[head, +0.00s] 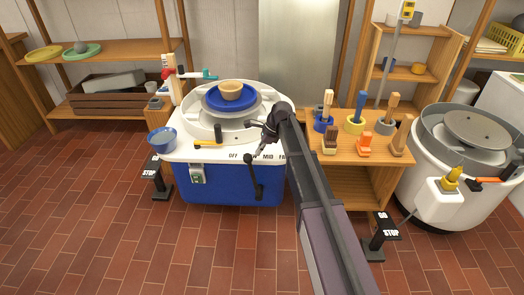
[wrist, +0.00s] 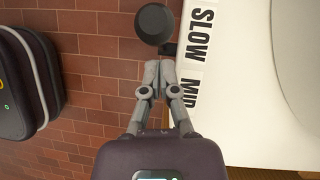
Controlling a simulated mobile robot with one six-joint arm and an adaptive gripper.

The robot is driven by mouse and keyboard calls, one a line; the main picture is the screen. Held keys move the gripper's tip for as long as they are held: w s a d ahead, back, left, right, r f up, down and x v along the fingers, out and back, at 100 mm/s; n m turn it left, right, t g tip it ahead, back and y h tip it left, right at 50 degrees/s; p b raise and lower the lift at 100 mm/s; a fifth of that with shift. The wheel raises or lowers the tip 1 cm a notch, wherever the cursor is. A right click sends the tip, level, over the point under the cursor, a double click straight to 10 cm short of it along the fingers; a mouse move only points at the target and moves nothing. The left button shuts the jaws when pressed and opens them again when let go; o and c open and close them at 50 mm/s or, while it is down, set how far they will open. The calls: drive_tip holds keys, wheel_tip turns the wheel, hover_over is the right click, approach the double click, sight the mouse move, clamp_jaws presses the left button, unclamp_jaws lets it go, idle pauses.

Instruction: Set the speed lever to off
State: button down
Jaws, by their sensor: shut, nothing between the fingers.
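The speed lever (head: 252,175) is black with a round knob and juts from the front edge of the blue-and-white pottery wheel (head: 230,192). In the wrist view its knob (wrist: 152,24) is beyond the fingertips, and its stem meets the white edge beside the SLOW label (wrist: 201,33). The OFF label (head: 233,156) is left of the lever and the MID label (head: 267,156) right of it. My gripper (wrist: 157,66) is shut and empty, on the MID side of the knob, with a small gap seeming to show.
A yellow-handled tool (head: 208,143) lies on the deck. A wooden tool shelf (head: 350,150) stands close on the right, and a second wheel (head: 440,185) beyond it. Brick floor (head: 110,220) in front is mostly open.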

drive_tip(key=shift+s+a+f+b, duration=0.15)
drive_tip(key=shift+a+f, duration=0.1)
drive_tip(key=shift+a, duration=0.4)
drive_tip(key=shift+s+a+f+b, duration=0.1)
drive_tip(key=shift+a+f+b, duration=0.15)
drive_tip(key=shift+a, duration=0.45)
drive_tip(key=shift+s+a+f+b, duration=0.1)
drive_tip(key=shift+a+f, duration=0.2)
drive_tip(key=shift+a, duration=0.35)
drive_tip(key=shift+w, duration=0.1)
drive_tip(key=shift+a+f+h, duration=0.1)
drive_tip(key=shift+a+h, duration=0.2)
drive_tip(key=shift+a, duration=0.25)
drive_tip(key=shift+h, duration=0.4)
drive_tip(key=a, duration=0.2)
drive_tip(key=a+f, duration=0.1)
drive_tip(key=a, duration=0.1)
drive_tip(key=shift+w+f+b, duration=0.1)
drive_tip(key=shift+f+b, duration=0.1)
drive_tip(key=shift+b, duration=0.15)
drive_tip(key=shift+a, duration=0.5)
drive_tip(key=shift+r, duration=0.1)
drive_tip(key=d+p+v, duration=0.2)
drive_tip(key=p+v, duration=0.9)
drive_tip(key=v, duration=0.2)
drive_tip(key=shift+f+p, duration=0.3)
drive_tip(key=shift+p, duration=0.05)
